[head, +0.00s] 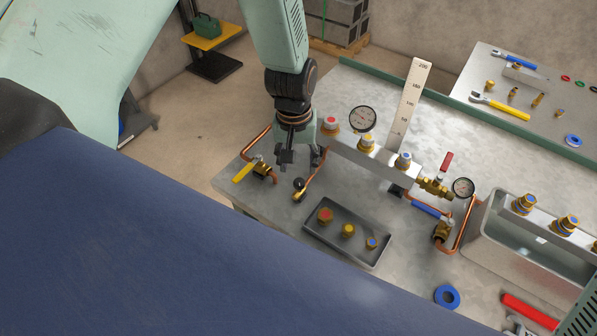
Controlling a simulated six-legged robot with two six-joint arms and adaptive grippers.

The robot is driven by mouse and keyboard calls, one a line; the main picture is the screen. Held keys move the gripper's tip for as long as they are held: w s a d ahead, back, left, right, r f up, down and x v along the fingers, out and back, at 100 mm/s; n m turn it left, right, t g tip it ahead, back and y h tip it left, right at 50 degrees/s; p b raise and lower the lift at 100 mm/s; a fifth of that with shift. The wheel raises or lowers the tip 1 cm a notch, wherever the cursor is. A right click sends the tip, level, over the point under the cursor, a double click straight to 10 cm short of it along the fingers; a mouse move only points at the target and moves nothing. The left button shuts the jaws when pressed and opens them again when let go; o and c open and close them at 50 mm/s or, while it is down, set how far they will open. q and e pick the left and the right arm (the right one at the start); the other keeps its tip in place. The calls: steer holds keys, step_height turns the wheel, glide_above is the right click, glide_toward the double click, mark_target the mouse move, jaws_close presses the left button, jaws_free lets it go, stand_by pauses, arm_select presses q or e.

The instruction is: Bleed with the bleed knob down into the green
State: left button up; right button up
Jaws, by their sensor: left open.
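A small black round knob (299,184) tops a brass fitting on the bench; it looks like the bleed knob. My left gripper (301,160) is open and empty, pointing down just above and behind this knob, apart from it as far as I can tell. A round dial gauge (362,119) stands behind the metal manifold block (343,148); its needle and any green band are too small to read. A second dial gauge (463,187) stands at the right end of the pipework. My right gripper is not in view.
A yellow-handled valve (243,173) and copper pipe (257,143) lie close left of the gripper. A dark tray (328,241) with several brass plugs sits in front. A tall scale plate (411,95), a red lever (446,162) and a metal trough (495,240) stand to the right.

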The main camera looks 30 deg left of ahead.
mark_target(296, 182)
arm_select(q)
step_height(296, 182, up, 6)
steer(key=shift+a, duration=0.15)
steer(key=shift+s, duration=0.2)
stand_by(0.4)
steer(key=s+f+m, duration=0.2)
steer(key=s+f, duration=0.6)
steer(key=s, duration=0.6)
steer(key=s+f+m, duration=0.2)
steer(key=s+f, duration=0.6)
steer(key=s, duration=0.6)
step_height(296, 182, down, 20)
steer(key=w+b, duration=0.1)
steer(key=b, duration=1.9)
steer(key=shift+a+y, duration=0.2)
steer(key=shift+y, duration=0.1)
steer(key=shift+w, duration=0.1)
